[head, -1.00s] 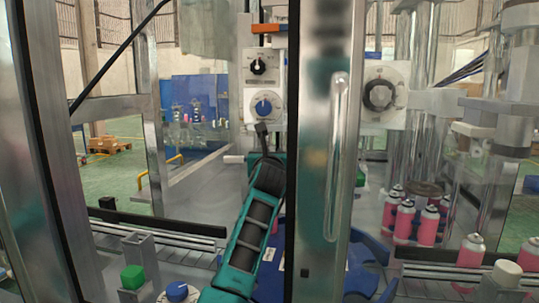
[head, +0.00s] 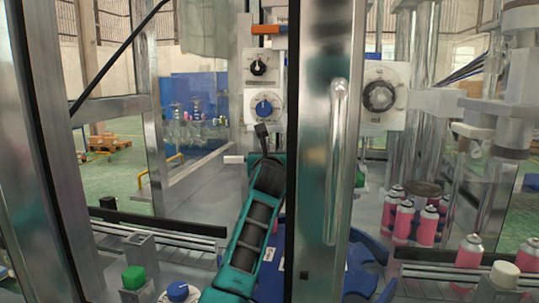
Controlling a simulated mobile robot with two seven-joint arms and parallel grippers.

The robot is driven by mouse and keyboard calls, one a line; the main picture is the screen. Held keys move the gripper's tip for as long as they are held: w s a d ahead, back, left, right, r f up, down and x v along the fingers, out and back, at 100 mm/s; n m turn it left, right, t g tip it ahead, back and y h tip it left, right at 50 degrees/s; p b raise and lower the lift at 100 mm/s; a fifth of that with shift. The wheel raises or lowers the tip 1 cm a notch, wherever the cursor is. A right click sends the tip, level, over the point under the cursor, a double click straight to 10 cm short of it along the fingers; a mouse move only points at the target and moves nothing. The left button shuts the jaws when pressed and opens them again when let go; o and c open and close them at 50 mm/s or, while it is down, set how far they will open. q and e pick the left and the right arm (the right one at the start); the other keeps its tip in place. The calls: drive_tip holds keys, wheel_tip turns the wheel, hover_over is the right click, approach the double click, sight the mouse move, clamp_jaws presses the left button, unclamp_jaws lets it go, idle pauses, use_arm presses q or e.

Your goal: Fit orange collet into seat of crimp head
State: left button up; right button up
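Neither of my grippers can be made out in the head view. A small orange bar-shaped piece (head: 265,29) shows at the top centre, above a white dial panel; I cannot tell whether it is the collet. No crimp head seat can be made out clearly. A broad metal door post (head: 318,150) with a long vertical handle (head: 337,170) hides much of the middle of the machine.
A teal and black ribbed unit (head: 240,245) slants up from the bottom centre, beside blue parts (head: 365,262). Pink cans (head: 403,222) stand at right. A green button (head: 133,277) and a blue knob (head: 178,291) are at lower left. Metal posts flank the view.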

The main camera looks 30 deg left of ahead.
use_arm(q)
drive_tip(key=shift+f, duration=0.15)
idle(0.4)
drive_tip(key=o, duration=1.1)
drive_tip(key=shift+f, duration=0.1)
drive_tip(key=shift+o, duration=0.6)
drive_tip(key=shift+f, duration=0.1)
drive_tip(key=shift+s, duration=0.1)
drive_tip(key=v, duration=1.3)
drive_tip(key=shift+r+b, duration=0.25)
drive_tip(key=shift+b, duration=0.2)
drive_tip(key=shift+d, duration=0.15)
